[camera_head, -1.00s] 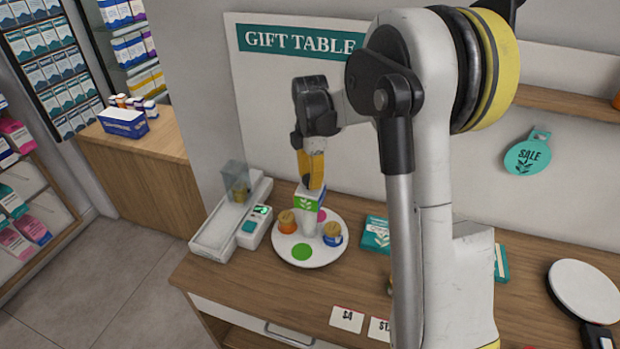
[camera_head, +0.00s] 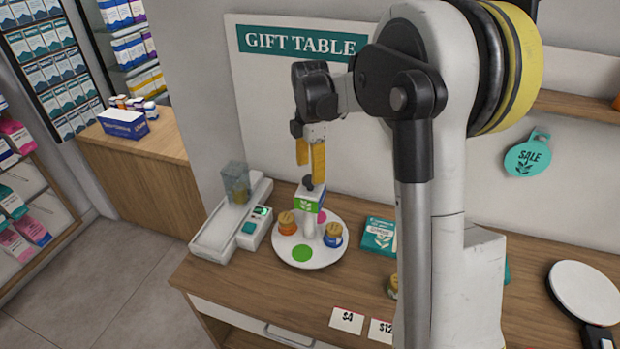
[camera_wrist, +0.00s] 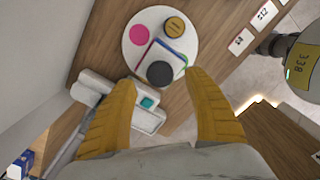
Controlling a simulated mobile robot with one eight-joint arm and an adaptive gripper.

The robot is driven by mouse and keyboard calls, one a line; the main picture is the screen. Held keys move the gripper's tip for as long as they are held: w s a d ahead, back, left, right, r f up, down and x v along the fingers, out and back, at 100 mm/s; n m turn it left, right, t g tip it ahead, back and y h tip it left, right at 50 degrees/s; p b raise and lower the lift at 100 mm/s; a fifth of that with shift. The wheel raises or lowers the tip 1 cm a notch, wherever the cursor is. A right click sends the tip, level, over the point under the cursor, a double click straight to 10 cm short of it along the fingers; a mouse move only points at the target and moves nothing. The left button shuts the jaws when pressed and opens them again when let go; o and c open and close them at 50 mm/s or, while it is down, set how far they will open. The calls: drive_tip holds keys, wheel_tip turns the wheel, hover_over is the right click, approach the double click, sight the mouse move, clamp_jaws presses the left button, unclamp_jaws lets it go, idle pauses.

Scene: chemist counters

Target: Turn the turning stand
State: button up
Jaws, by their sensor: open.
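The turning stand is a round white plate (camera_head: 290,257) on the wooden counter, with a green dot and a pink dot on it. A green and white box with a dark knob (camera_head: 309,186) on top stands over its middle. An orange jar (camera_head: 286,223) and a blue-labelled jar (camera_head: 333,235) sit on the plate. In the wrist view the plate (camera_wrist: 133,50) lies ahead of the fingers, with the dark knob (camera_wrist: 160,74) near its lower edge. My gripper (camera_head: 311,163) is open, its yellow fingers just above the knob and apart from it.
A grey-white device with a clear cup (camera_head: 235,181) stands left of the stand. A teal box (camera_head: 378,237) and price cards (camera_head: 347,320) lie to the right. The wall with the gift table sign (camera_head: 300,42) is behind.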

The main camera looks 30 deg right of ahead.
wheel_tip(320, 180, up, 8)
drive_tip(key=shift+r, duration=0.2)
idle(0.4)
